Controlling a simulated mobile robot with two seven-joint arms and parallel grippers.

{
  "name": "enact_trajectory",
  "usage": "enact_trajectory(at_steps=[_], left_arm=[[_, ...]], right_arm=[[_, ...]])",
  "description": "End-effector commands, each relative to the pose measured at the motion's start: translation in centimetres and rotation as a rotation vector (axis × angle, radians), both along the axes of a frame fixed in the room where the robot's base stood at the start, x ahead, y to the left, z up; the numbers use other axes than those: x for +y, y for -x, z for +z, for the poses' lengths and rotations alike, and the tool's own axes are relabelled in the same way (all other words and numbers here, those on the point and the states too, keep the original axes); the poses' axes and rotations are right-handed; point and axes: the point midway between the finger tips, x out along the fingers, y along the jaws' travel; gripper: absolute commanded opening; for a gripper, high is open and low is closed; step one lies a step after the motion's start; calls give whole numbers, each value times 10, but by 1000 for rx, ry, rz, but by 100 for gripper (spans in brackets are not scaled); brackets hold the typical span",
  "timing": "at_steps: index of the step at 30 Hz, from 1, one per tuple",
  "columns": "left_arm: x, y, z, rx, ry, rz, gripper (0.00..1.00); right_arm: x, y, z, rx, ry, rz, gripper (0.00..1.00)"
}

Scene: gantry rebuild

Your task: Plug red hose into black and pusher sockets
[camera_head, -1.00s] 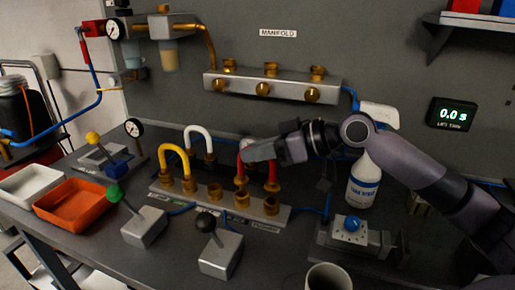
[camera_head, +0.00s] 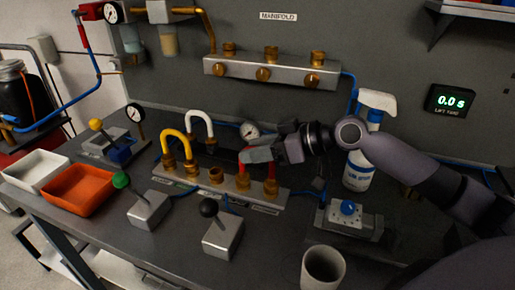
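The red hose (camera_head: 243,168) is a short arch with two legs down at the two rightmost brass sockets (camera_head: 270,187) of the socket block (camera_head: 229,189). Its ends meet these sockets and look seated, though the exact depth is hard to tell. My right gripper (camera_head: 256,155) comes in from the right and is shut on the top of the arch, hiding it. A bare brass socket (camera_head: 216,174) is left of the hose. The small labels on the block are too blurred to read, so I cannot tell which sockets are black and pusher. My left gripper is not in view.
A yellow hose (camera_head: 176,134) and a white hose (camera_head: 200,115) arch at the left. Levers with green (camera_head: 121,180) and black (camera_head: 208,208) knobs stand in front. A spray bottle (camera_head: 359,170), a blue-dial box (camera_head: 348,213) and a grey cup (camera_head: 323,269) are at right.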

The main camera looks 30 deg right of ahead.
Motion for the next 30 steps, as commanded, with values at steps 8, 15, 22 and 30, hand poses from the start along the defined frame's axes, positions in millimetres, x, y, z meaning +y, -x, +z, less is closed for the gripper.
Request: enact_trajectory(at_steps=[8,15,22,30], left_arm=[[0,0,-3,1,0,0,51],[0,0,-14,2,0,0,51],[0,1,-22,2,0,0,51],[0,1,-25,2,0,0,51]], right_arm=[[-5,4,1,0,1,-2,49],[-26,24,9,3,3,-2,49],[-42,39,20,3,1,-2,49],[-48,46,26,1,0,1,49]])
